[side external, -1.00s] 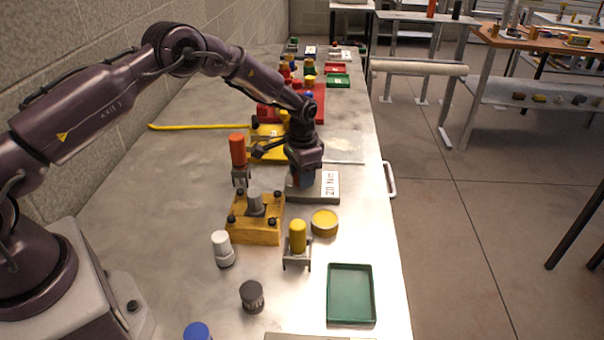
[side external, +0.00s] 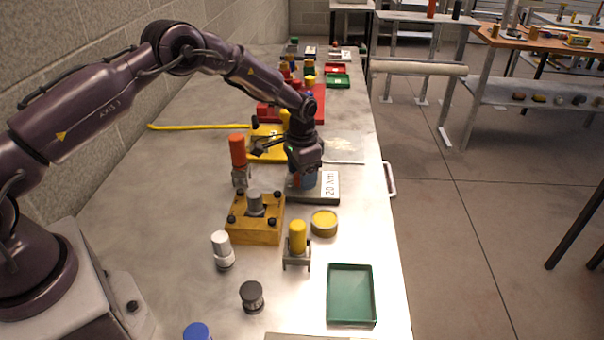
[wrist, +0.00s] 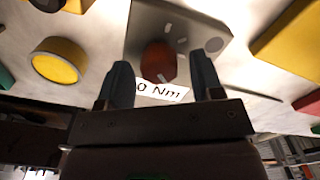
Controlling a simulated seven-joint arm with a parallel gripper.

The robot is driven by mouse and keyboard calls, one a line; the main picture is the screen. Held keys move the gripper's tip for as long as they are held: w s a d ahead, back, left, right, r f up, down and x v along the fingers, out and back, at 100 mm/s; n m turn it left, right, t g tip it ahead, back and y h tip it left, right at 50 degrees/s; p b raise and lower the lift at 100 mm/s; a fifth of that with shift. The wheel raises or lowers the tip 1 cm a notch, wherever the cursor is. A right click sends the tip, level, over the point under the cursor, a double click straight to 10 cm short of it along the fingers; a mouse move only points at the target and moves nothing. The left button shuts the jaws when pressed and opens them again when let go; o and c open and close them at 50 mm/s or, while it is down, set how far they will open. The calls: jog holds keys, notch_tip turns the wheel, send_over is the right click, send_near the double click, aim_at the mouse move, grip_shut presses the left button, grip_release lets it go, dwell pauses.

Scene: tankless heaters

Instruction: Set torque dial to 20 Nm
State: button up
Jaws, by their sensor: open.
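The torque dial is a dark red round knob (wrist: 157,62) on a grey plate (wrist: 140,22) in the wrist view, with pale tick marks around it. A white label (wrist: 165,92) on the plate partly shows "0 Nm". In the side external view the label (side external: 330,185) reads "20 Nm" on the plate's right part, and the dial is mostly hidden behind my gripper. My gripper (wrist: 161,70) is open, with one dark finger on each side of the dial. I cannot tell whether the fingers touch it. In the side external view my gripper (side external: 307,180) points down over the plate.
A yellow block with bolts (side external: 255,232) and a round yellow tin (side external: 324,223) stand close in front of the plate. An orange cylinder (side external: 237,150) stands to the left. A green tray (side external: 350,295) is nearer the camera.

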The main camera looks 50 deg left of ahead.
notch_tip(320, 180, up, 13)
jog(key=shift+f, duration=0.2)
dwell(0.4)
jog(key=s+d+r+n+t, duration=0.1)
jog(key=s+r+t, duration=0.1)
jog(key=s+r, duration=0.4)
jog(key=s+d+r+n+t, duration=0.1)
jog(key=s+r, duration=0.5)
jog(key=s, duration=1)
jog(key=s+d+r+n+t, duration=0.1)
jog(key=s+d+r+t, duration=0.1)
jog(key=s+r, duration=0.5)
jog(key=shift+s+d+t, duration=0.3)
jog(key=shift+s+d, duration=0.2)
jog(key=shift+s, duration=1.6)
